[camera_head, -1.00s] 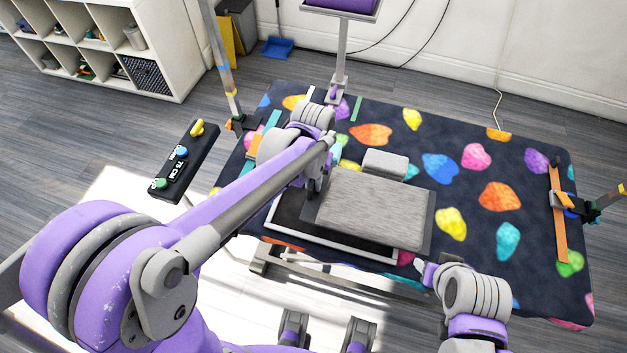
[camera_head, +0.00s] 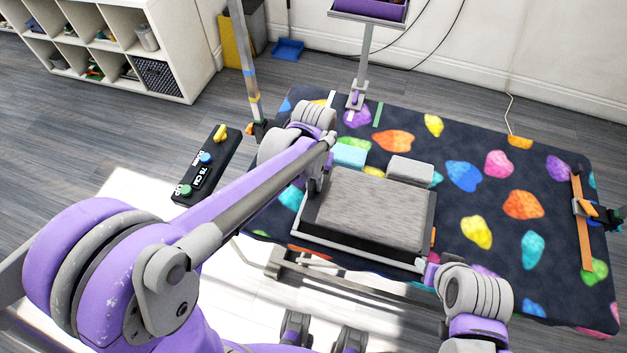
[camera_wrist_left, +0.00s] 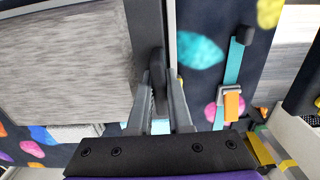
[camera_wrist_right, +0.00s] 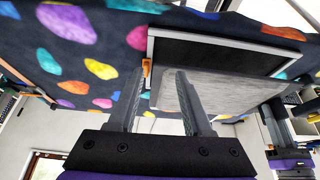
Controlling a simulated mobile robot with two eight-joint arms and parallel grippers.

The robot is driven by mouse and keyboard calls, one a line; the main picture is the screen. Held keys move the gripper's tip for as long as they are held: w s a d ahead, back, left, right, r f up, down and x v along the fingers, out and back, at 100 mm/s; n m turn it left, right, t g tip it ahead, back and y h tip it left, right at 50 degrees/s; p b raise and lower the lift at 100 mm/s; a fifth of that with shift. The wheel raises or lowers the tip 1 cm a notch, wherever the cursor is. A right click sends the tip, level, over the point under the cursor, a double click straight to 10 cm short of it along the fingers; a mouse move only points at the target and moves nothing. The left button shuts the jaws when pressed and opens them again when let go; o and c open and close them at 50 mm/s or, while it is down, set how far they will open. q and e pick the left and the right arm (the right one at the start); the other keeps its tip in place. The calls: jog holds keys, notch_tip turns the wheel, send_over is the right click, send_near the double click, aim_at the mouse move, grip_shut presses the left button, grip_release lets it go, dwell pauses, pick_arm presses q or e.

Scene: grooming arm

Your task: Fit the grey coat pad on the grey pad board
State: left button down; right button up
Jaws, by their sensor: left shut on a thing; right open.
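The grey coat pad (camera_head: 370,208), a grey furry rectangle with dark edging, lies over the grey pad board (camera_head: 358,256), a black panel with a pale rim. Dark strips show along the pad's near and right sides. I cannot tell whether it is seated. My left gripper (camera_wrist_left: 158,82) is shut at the pad's dark edge, close to the pale rim; its fingers partly hide the grip. In the right wrist view the pad (camera_wrist_right: 220,97) shows below the board (camera_wrist_right: 235,40). My right gripper (camera_wrist_right: 160,75) is open and empty near the pad's edge.
A small grey block (camera_head: 410,169) and a teal piece (camera_head: 348,155) lie behind the pad on the spotted table mat (camera_head: 500,240). An orange strap with a clamp (camera_head: 580,220) is at the right. A dark label bar (camera_head: 207,165) stands at the left. The mat's right half is mostly clear.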

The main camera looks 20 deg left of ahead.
pick_arm(q)
jog(key=shift+f+b, duration=1.65)
jog(key=shift+f, duration=0.95)
jog(key=shift+f+b, duration=0.75)
jog(key=c, duration=0.8)
grip_release()
jog(key=shift+o, duration=0.2)
notch_tip(320, 180, up, 11)
jog(key=shift+f+p, duration=0.1)
jog(key=shift+p, duration=0.5)
